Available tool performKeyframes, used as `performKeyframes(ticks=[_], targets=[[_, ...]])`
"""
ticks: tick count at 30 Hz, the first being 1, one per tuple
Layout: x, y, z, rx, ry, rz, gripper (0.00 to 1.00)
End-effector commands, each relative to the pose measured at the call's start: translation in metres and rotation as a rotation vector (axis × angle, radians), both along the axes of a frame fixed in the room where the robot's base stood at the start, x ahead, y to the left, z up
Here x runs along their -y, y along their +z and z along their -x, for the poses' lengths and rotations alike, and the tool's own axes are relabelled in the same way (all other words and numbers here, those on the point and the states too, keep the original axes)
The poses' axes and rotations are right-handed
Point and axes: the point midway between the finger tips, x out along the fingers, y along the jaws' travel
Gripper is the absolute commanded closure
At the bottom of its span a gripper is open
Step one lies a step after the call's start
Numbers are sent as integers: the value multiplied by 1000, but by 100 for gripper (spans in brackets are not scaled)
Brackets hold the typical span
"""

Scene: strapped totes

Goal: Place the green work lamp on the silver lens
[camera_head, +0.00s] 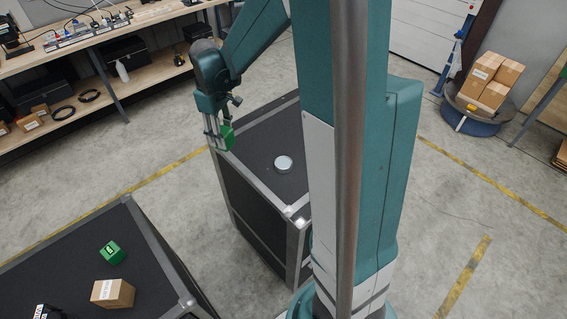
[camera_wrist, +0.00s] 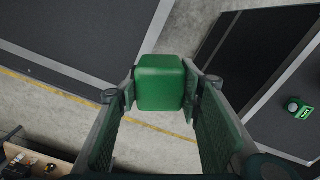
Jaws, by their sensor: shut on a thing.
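My gripper (camera_head: 222,140) is shut on the green work lamp (camera_head: 228,137), a boxy green body. In the wrist view, the lamp (camera_wrist: 160,82) sits between the two finger pads of my gripper (camera_wrist: 160,95). The gripper hangs above the left edge of a black strapped tote with a grey metal frame (camera_head: 262,132). The silver lens (camera_head: 284,164), a small round disc, lies flat on that tote's top, to the right of the lamp and apart from it. I cannot make out the lens in the wrist view.
A second tote (camera_head: 60,262) at lower left bears a green block with a marking (camera_head: 112,252), a cardboard box (camera_head: 112,293) and a partly cut-off black-and-white item (camera_head: 47,312). A workbench (camera_head: 90,35) stands at the back left. Around the lens the tote top is clear.

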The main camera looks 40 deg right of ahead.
Motion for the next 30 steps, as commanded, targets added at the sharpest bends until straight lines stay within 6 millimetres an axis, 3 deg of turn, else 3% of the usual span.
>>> performKeyframes(ticks=[3, 18, 30], targets=[[27, 1, 16, 0, -57, 0, 79], [117, 2, 88, 0, -285, 0, 79], [158, 3, 133, 0, -410, 0, 79]])
